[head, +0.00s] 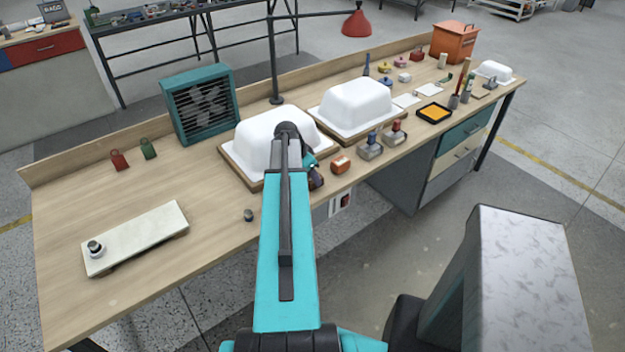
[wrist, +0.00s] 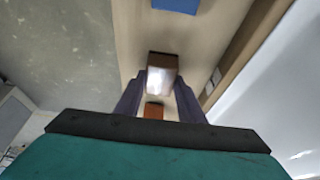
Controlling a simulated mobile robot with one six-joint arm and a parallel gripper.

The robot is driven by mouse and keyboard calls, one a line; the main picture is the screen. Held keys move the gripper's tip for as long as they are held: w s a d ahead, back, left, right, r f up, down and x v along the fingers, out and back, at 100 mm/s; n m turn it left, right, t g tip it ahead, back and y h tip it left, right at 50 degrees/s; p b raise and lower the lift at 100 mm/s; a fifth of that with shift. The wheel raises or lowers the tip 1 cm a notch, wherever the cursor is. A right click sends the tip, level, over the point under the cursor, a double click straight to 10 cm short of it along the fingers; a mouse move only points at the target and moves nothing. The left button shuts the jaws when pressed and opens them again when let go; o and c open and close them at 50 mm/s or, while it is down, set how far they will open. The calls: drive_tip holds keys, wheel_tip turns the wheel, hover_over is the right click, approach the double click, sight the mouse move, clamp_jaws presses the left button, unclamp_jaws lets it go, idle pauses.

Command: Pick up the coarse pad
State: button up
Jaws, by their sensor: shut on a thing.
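My gripper (wrist: 160,82) shows in the wrist view with its two dark fingers closed on a brown block with a bright, glossy face, which I take to be the coarse pad (wrist: 163,75). The block sits between the fingertips over the wooden bench. In the head view my gripper (head: 315,180) is low at the front edge of the bench, before the left white tub shell; my arm hides much of it and the held block. An orange-brown block (head: 341,165) lies just right of it. A small orange-red piece (wrist: 154,111) shows between the fingers in the wrist view.
Two white tub shells (head: 262,136) (head: 355,105) stand behind my gripper. Blue- and red-handled tools (head: 370,148) (head: 394,135) stand to the right.

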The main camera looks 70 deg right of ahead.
drive_tip(key=shift+r, duration=0.1)
drive_tip(key=shift+r+b, duration=1)
drive_tip(key=shift+r, duration=0.6)
drive_tip(key=a+b, duration=0.1)
drive_tip(key=a, duration=0.3)
drive_tip(key=a+b, duration=0.1)
drive_tip(key=a, duration=0.4)
drive_tip(key=w+a+r+b, duration=0.1)
drive_tip(key=a, duration=0.3)
drive_tip(key=shift+a+r+b, duration=0.1)
drive_tip(key=shift+a+b, duration=0.15)
drive_tip(key=shift+b, duration=0.9)
drive_tip(key=shift+w+b, duration=0.1)
drive_tip(key=shift+b, duration=0.25)
drive_tip(key=b, duration=0.4)
drive_tip(key=shift+a, duration=0.25)
drive_tip(key=a+b, duration=0.1)
drive_tip(key=b, duration=0.5)
drive_tip(key=shift+a, duration=0.3)
drive_tip(key=shift+a+r+b, duration=0.2)
drive_tip(key=shift+b, duration=0.45)
